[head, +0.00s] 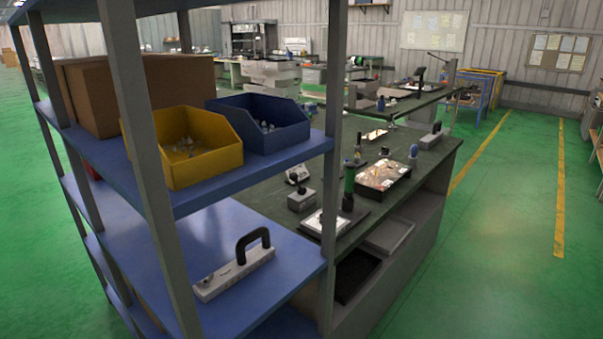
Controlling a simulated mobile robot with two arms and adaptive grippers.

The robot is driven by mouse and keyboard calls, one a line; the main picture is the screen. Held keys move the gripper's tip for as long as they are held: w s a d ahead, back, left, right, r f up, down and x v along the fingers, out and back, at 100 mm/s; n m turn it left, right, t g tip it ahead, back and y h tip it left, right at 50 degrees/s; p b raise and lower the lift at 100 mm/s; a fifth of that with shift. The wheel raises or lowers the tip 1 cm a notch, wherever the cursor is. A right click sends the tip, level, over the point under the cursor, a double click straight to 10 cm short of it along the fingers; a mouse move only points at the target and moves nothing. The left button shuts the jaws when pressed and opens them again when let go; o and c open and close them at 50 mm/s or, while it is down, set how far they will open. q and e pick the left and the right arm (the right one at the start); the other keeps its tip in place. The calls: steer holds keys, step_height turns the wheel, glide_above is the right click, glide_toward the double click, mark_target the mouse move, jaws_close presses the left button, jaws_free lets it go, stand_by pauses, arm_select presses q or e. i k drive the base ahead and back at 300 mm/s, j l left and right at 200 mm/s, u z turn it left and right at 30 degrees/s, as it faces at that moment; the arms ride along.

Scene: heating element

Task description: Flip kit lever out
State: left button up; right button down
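A light grey bar-shaped block (236,275) with a black curved handle (254,241) lies on the blue middle shelf (240,222) of the rack, near its front right corner. The handle stands up from the block. A similar grey piece with a dark handle (431,137) sits on the far right of the dark workbench (262,203). I cannot tell for certain which part is the kit lever. Neither of my grippers shows in the head view.
Grey rack posts (152,170) stand close in front. The upper shelf holds a yellow bin (205,165), a blue bin (262,122) and cardboard boxes (85,95). Green floor (500,230) is clear at right.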

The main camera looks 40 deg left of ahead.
mark_target(293, 176)
steer(key=i+u, duration=0.2)
steer(key=u, duration=0.2)
steer(key=i+l+u, duration=0.2)
steer(key=u, duration=0.2)
steer(key=i+l+u, duration=0.2)
steer(key=u, duration=0.2)
steer(key=i+l+u, duration=0.15)
steer(key=u, duration=0.25)
steer(key=l, duration=0.1)
